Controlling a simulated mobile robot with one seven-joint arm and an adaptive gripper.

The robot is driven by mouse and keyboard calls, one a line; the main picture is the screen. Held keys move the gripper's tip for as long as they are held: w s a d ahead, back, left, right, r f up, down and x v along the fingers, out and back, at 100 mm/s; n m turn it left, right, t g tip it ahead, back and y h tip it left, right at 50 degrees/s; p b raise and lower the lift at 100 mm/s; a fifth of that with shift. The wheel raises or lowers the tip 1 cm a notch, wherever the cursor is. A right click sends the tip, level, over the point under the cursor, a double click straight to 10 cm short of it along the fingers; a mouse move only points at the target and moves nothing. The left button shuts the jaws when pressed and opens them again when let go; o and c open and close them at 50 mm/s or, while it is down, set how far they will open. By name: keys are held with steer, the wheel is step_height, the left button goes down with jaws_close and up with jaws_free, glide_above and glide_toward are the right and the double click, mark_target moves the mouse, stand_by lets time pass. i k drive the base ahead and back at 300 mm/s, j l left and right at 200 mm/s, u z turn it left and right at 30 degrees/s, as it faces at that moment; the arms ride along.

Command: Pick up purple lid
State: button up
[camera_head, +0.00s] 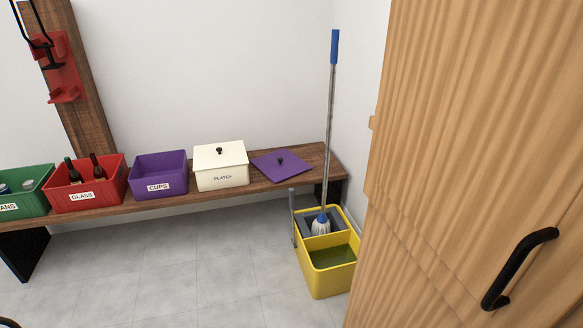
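The purple lid (268,167) lies flat on the right end of the wooden bench. It is a square plate with a small dark knob (280,160) on top. The white plates box, with its own white lid on, stands just left of it. The open purple box (158,188) labelled CUPS stands left of the white box and has no lid on it. My gripper is not in view.
The bench (220,193) also holds the white box (221,178), a red box (86,196) with bottles and a green box (27,205). A yellow mop bucket (333,285) with a mop (331,120) stands before the bench's right end. A wooden door (470,140) fills the right side.

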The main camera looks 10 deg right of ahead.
mark_target(281, 165)
steer(key=i+j+z, duration=0.15)
steer(key=i+z, duration=0.15)
steer(key=z, duration=0.2)
steer(key=i+j+z, duration=0.2)
steer(key=z, duration=0.3)
steer(key=i+j+z, duration=0.25)
steer(key=i+j, duration=0.2)
steer(key=j, duration=0.3)
steer(key=i+j+z, duration=0.15)
steer(key=j, duration=0.2)
steer(key=i+j, duration=0.15)
steer(key=j, duration=0.2)
steer(key=i+j, duration=0.2)
steer(key=j, duration=0.15)
steer(key=i+j, duration=0.15)
steer(key=j, duration=0.2)
steer(key=i+j, duration=0.2)
steer(key=j, duration=0.2)
steer(key=i+j, duration=0.15)
steer(key=j, duration=0.2)
steer(key=i+j+z, duration=0.1)
steer(key=j, duration=0.25)
steer(key=i, duration=0.1)
